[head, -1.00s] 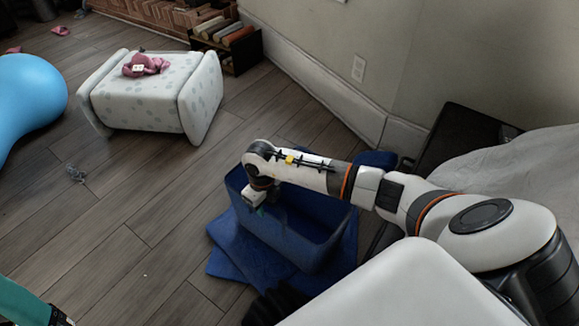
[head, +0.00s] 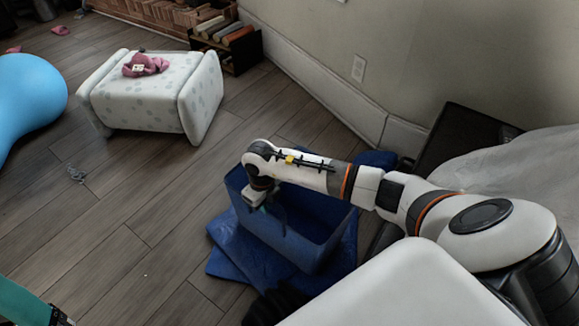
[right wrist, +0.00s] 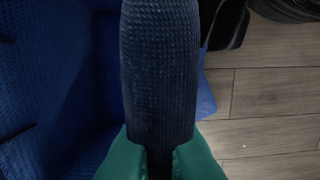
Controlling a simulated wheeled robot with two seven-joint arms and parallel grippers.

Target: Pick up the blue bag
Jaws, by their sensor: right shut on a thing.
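The blue bag (head: 310,247) is a deep, open-topped, box-shaped bag on the floor in the head view. My right gripper (head: 262,205) is at its left part, above the opening. In the right wrist view, the green fingers of my right gripper (right wrist: 160,152) are shut on a dark, ribbed band that looks like the bag's handle (right wrist: 160,70). The bag's blue woven side fills the left of that view. My right forearm hides part of the bag's back rim.
Flat blue material (head: 232,262) lies under and around the bag. A wall (head: 400,60) and a dark box (head: 465,140) stand behind and right. A white spotted footstool (head: 150,100) and a light-blue rounded object (head: 30,100) are further left. The wooden floor between is mostly clear.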

